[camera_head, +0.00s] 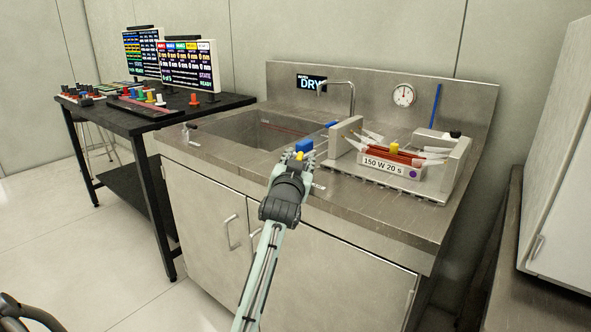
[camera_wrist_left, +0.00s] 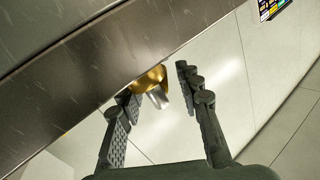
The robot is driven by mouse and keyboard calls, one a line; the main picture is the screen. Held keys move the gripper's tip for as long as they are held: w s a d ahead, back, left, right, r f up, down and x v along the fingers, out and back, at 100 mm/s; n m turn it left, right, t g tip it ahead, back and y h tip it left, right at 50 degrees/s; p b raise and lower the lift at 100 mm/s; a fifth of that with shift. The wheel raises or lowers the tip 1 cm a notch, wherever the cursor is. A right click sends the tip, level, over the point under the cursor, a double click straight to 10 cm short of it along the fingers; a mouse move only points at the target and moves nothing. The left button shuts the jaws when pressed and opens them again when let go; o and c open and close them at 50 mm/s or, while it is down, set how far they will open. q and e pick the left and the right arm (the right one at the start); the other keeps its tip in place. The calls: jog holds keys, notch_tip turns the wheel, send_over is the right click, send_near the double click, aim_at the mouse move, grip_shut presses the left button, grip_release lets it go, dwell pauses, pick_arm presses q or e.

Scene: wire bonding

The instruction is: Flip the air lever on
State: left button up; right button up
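A small yellow-gold fitting (camera_head: 298,156) shows at my left gripper (camera_head: 292,161) near the front edge of the steel sink bench. In the left wrist view, a brass fitting with a silver stub (camera_wrist_left: 154,85) sits at the steel edge between the fingers of my left gripper (camera_wrist_left: 160,90). The fingers are apart. The left finger is close to the brass part; I cannot tell whether it touches. Which fitting is the air lever is not marked. A blue block (camera_head: 304,145) lies just behind the gripper. My right gripper is not in view.
The steel sink bench (camera_head: 385,215) has a basin (camera_head: 235,127), a faucet (camera_head: 351,97) and a tray labelled "150 W 20 s" (camera_head: 395,171). A metal handle (camera_head: 320,186) is right of the gripper. A black table (camera_head: 215,104) with screens stands left.

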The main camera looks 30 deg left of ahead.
pick_arm(q)
jog(key=v, duration=0.9)
jog(key=shift+s, duration=0.15)
jog(key=shift+r, duration=0.1)
